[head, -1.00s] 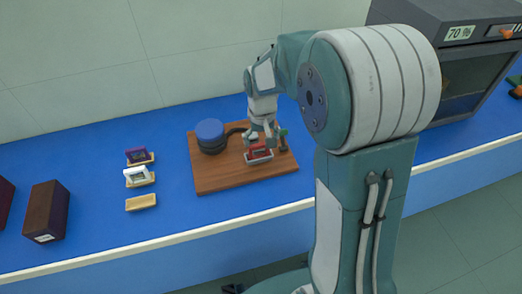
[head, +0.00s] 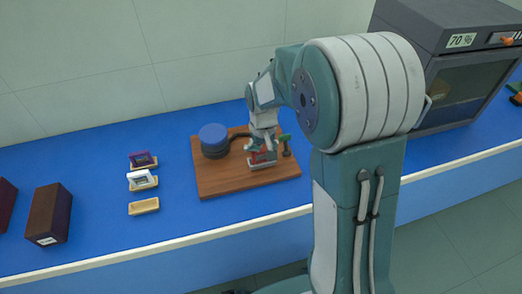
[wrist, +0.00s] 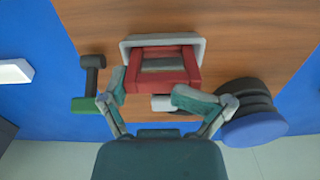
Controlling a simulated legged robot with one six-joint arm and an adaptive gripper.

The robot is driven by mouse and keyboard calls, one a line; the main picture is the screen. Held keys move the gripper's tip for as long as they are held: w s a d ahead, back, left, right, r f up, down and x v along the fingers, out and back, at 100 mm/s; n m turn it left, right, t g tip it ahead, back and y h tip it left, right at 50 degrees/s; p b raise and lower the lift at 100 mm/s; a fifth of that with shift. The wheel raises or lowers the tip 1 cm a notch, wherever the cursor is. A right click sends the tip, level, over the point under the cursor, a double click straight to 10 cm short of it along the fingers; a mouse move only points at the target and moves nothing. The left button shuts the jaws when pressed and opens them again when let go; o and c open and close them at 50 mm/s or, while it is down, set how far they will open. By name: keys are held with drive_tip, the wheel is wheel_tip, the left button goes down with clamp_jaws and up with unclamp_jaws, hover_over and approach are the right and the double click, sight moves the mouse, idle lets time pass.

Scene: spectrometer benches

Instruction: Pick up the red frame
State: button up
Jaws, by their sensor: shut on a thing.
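The red frame (wrist: 160,84) sits at a pale grey rectangular holder (wrist: 126,46) on the wooden board, in the wrist view. In the head view the red frame (head: 262,158) is small and partly covered by my fingers. My gripper (wrist: 155,94) has one finger at each side of the frame's near end and is shut on it. My gripper also shows in the head view (head: 264,147), low over the board. I cannot tell whether the frame is clear of the holder.
A round blue-topped black object (head: 213,135) stands on the board (head: 225,185), left of my gripper. A green-handled post (wrist: 88,103) is close by. Purple (head: 140,155) and white (head: 150,183) frames stand at left near an empty tan holder (head: 144,207). A dark oven-like cabinet (head: 445,50) is at right.

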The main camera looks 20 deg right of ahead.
wheel_tip(320, 180, up, 2)
drive_tip(key=shift+d+r, duration=0.1)
drive_tip(key=shift+r, duration=0.05)
clamp_jaws()
drive_tip(key=s+a+r, duration=0.7)
drive_tip(key=s+r, duration=0.3)
drive_tip(key=s, duration=0.2)
drive_tip(key=shift+s, duration=0.25)
drive_tip(key=o, duration=0.8)
unclamp_jaws()
drive_tip(key=shift+r, duration=0.1)
